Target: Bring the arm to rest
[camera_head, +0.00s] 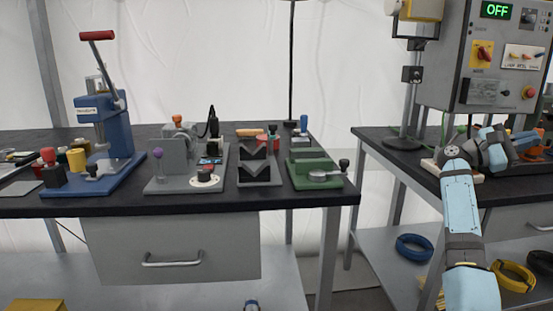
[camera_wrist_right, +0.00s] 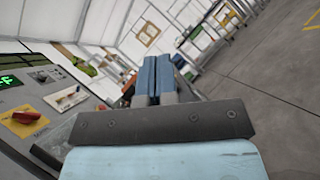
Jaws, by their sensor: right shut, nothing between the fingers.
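My right arm (camera_head: 460,200) rises from the lower right of the head view and bends to the right above the right bench. My right gripper's two blue fingers (camera_wrist_right: 156,78) show in the right wrist view, side by side and shut with nothing between them. They point out toward the open room, clear of any object. In the head view the gripper end is small and partly hidden among the wrist links and things on the bench.
A grey control box (camera_head: 490,60) with a green OFF display stands beside my right arm. It also shows at the left of the wrist view (camera_wrist_right: 50,98). The left bench (camera_head: 110,207) holds a blue lever press (camera_head: 112,140) and several fixtures. A gap separates the benches.

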